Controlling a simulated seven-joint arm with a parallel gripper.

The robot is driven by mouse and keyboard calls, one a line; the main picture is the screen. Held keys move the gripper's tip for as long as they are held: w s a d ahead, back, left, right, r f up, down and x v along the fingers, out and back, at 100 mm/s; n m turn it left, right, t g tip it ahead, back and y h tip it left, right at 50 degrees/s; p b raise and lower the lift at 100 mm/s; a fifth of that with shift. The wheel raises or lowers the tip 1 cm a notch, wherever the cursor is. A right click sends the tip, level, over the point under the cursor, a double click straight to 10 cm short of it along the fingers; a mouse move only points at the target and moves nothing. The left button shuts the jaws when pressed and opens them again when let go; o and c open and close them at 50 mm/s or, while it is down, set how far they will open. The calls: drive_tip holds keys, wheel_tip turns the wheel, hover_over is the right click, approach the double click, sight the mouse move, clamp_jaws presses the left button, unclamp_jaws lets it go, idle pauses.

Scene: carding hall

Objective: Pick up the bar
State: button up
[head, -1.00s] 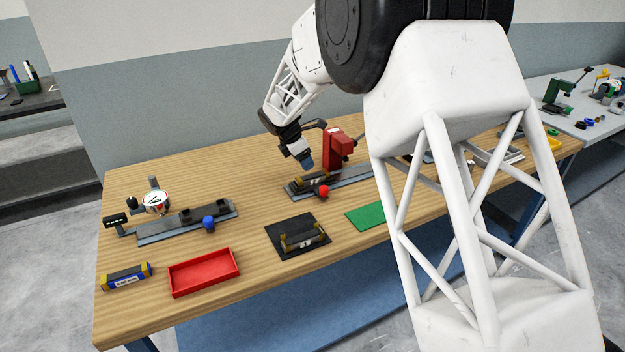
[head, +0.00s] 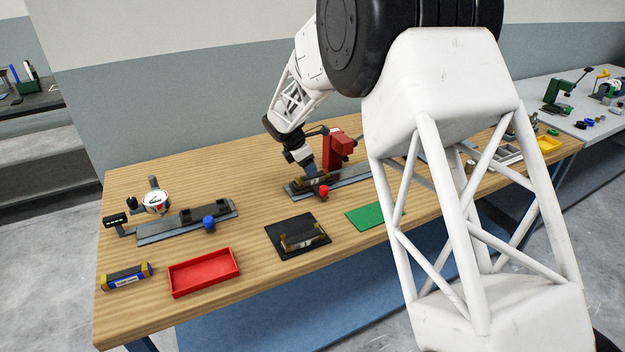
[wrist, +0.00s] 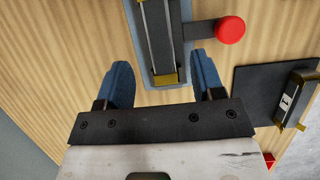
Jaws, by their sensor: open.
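A dark bar with yellow end pieces (head: 318,181) lies in the grey fixture (head: 350,181) with a red knob. It also shows in the wrist view (wrist: 166,40), its near yellow end between the fingers. My gripper (head: 309,170) is low over the left part of this fixture. In the wrist view my gripper (wrist: 161,65) is open, one blue finger on each side of the fixture's near end. I cannot tell whether the fingers touch anything. A similar bar (head: 302,241) is on the black mat (head: 281,231). Another bar with a blue label (head: 125,277) lies at the left front.
A red upright block (head: 338,150) stands just behind the fixture. The red knob (wrist: 229,30) sticks out close to the right finger. A second fixture (head: 165,232) with a blue knob, an empty red tray (head: 204,273) and a green mat (head: 367,217) are also on the table.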

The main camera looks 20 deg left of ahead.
sight(312, 178)
drive_tip(key=shift+x, duration=2.55)
drive_tip(key=shift+c, duration=0.3)
clamp_jaws()
drive_tip(key=shift+w+r, duration=0.1)
drive_tip(key=shift+r, duration=0.1)
